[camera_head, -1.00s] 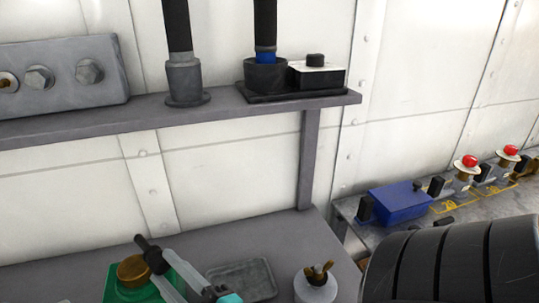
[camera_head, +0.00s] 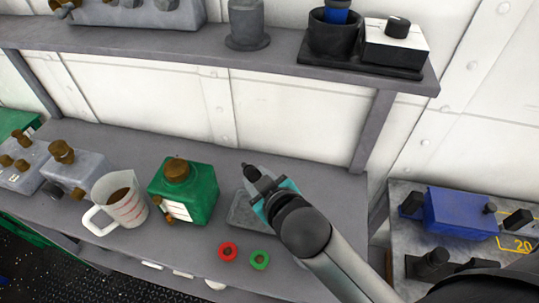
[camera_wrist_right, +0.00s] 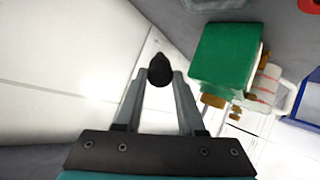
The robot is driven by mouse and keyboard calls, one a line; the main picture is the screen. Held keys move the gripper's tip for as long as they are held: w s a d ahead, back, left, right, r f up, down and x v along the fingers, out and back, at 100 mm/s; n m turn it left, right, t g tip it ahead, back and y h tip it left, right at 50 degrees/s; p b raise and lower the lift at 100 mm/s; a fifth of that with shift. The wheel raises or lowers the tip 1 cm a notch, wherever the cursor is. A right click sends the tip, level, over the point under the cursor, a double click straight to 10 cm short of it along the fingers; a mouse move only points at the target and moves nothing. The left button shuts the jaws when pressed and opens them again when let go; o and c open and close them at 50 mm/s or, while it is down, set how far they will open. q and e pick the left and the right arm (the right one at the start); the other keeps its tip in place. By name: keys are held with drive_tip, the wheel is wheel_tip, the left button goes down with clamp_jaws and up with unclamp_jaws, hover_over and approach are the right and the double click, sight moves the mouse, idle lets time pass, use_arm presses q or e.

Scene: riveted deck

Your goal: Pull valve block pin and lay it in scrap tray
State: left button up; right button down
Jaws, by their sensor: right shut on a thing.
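My right gripper (camera_head: 258,184) comes in from the lower right in the head view. It is shut on a small dark pin (camera_head: 249,171), which also shows between the fingertips in the right wrist view (camera_wrist_right: 160,71). The gripper appears over or near a shallow grey tray (camera_head: 240,217), partly covered by my arm; the height of the pin above it is unclear. Two grey blocks with brass-coloured fittings stand at the left, one farther left (camera_head: 22,172) and one beside the jug (camera_head: 76,172). I cannot tell which is the valve block. My left gripper is not in view.
A green can (camera_head: 187,194) with a brown cap stands just left of the tray. A measuring jug (camera_head: 122,203) stands farther left. Red (camera_head: 228,251) and green (camera_head: 260,260) rings lie in front. A shelf (camera_head: 270,62) runs above the bench. A blue box (camera_head: 460,214) is at right.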

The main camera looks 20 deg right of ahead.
drive_tip(key=m+g+y+p, duration=0.1)
drive_tip(key=m+g, duration=0.1)
drive_tip(key=m+g+p, duration=0.2)
drive_tip(key=m+g+y+p, duration=0.1)
drive_tip(key=m+g+p, duration=0.1)
drive_tip(key=shift+w+a+f+m+y, duration=0.1)
drive_tip(key=shift+w+f+m+y, duration=0.2)
drive_tip(key=shift+f, duration=0.05)
drive_tip(key=m+y+p, duration=0.1)
drive_tip(key=p, duration=0.1)
drive_tip(key=d+r+m+y+p, duration=0.1)
drive_tip(key=p, duration=0.1)
drive_tip(key=s+d+r+m+g+y+p, duration=0.1)
drive_tip(key=m+p, duration=0.1)
drive_tip(key=shift+r+p, duration=0.2)
drive_tip(key=shift+p, duration=0.1)
drive_tip(key=shift+s+d+r+m+y+p, duration=0.15)
drive_tip(key=shift+d+r+m+y+p, duration=0.25)
drive_tip(key=shift+r+m+p, duration=0.1)
drive_tip(key=shift+a+f+b, duration=0.1)
drive_tip(key=shift+f+b, duration=5.25)
drive_tip(key=shift+f, duration=0.3)
drive_tip(key=shift+c, duration=2.2)
unclamp_jaws()
drive_tip(key=p+v, duration=0.2)
drive_tip(key=v, duration=1.3)
